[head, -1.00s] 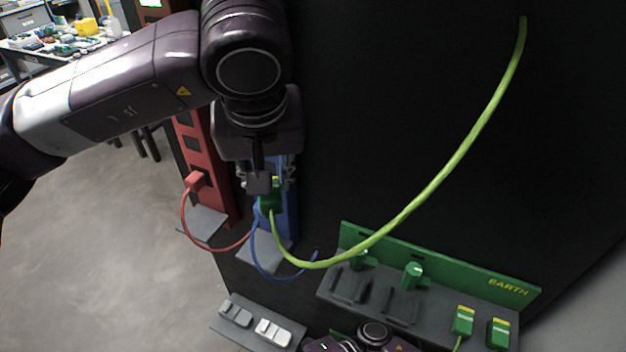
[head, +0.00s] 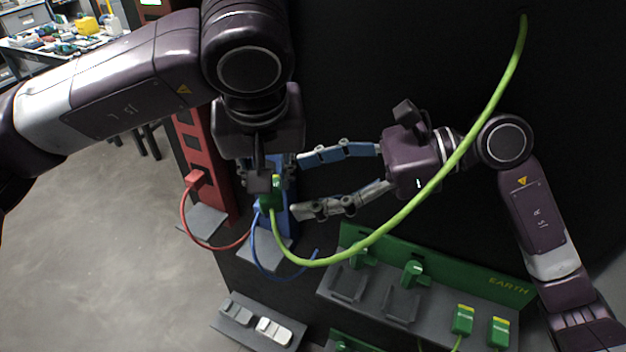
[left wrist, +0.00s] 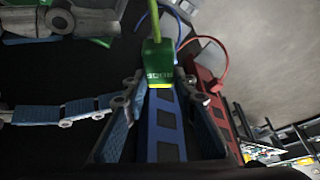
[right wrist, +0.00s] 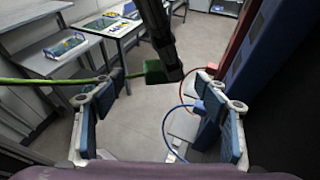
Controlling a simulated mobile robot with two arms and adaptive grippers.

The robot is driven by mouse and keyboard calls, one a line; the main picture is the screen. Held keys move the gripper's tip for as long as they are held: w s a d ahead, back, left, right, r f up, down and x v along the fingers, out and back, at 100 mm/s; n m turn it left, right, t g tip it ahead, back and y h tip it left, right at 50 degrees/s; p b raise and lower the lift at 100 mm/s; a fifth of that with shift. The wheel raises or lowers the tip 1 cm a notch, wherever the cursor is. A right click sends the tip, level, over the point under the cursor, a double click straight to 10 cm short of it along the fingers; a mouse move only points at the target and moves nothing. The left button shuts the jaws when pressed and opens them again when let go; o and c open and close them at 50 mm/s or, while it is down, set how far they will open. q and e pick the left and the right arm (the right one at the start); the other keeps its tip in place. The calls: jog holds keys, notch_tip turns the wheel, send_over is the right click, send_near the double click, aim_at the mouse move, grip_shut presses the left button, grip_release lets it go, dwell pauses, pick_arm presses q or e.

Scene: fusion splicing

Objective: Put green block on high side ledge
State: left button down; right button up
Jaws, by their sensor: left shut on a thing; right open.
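The green block (head: 276,192), with a thick light-green cable (head: 440,180) running from it, is in my left gripper (head: 262,182) in front of the blue panel. The block also shows between the fingers in the left wrist view (left wrist: 158,62). My right gripper (head: 300,187) is open and empty, its fingers reaching leftward above and below the block's level. In the right wrist view the block (right wrist: 153,71) shows ahead, between the open fingers. Grey ledges show under the red panel (head: 204,222) and blue panel (head: 264,249); I cannot tell which ledge is the high side one.
A green EARTH panel (head: 505,285) has a grey shelf with green plugs (head: 463,320) at lower right. A lower grey shelf with light blocks (head: 273,330) is at bottom. Red (head: 188,215) and blue (head: 258,265) cables hang nearby. Open floor lies left.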

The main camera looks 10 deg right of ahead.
aim_at(280, 192)
jog(key=x, duration=0.7)
jog(key=shift+a, duration=0.2)
jog(key=shift+c, duration=0.4)
pick_arm(q)
jog(key=shift+w, duration=0.1)
pick_arm(e)
jog(key=shift+s, duration=0.1)
jog(key=c, duration=1.2)
pick_arm(q)
jog(key=c, duration=1.5)
grip_release()
jog(key=shift+c, duration=0.2)
pick_arm(e)
jog(key=shift+s, duration=0.1)
jog(key=shift+c, duration=0.6)
pick_arm(q)
jog(key=shift+o, duration=0.2)
pick_arm(e)
jog(key=shift+a, duration=0.1)
pick_arm(q)
jog(key=shift+r, duration=0.15)
